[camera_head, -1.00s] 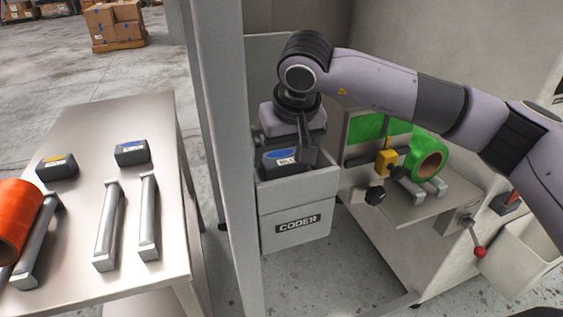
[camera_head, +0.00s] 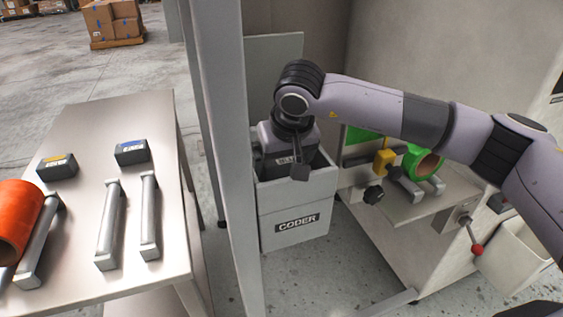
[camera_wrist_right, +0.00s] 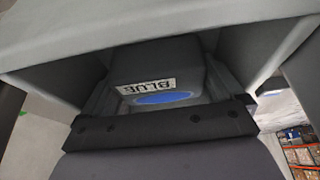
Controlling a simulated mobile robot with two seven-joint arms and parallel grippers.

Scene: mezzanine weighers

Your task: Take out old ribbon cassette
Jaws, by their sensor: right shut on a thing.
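The coder (camera_head: 295,195) is a pale grey box with its lid (camera_head: 275,95) raised at the back. The dark ribbon cassette (camera_head: 285,161) sits inside it, mostly covered by my right gripper (camera_head: 290,168). The gripper is shut on the cassette from above. In the right wrist view the cassette (camera_wrist_right: 185,66) shows a "BLUE" label and a blue oval, with the coder walls around it. Two similar dark cassettes lie on the steel table at left, one with a yellow mark (camera_head: 57,166) and one with a blue mark (camera_head: 132,152). My left gripper is out of view.
A grey upright post (camera_head: 218,150) stands between the steel table (camera_head: 80,250) and the coder. The table also carries an orange roll (camera_head: 17,222) and metal bars. Right of the coder are a green roll (camera_head: 424,160), a yellow block (camera_head: 383,160) and a red-knobbed lever (camera_head: 477,249).

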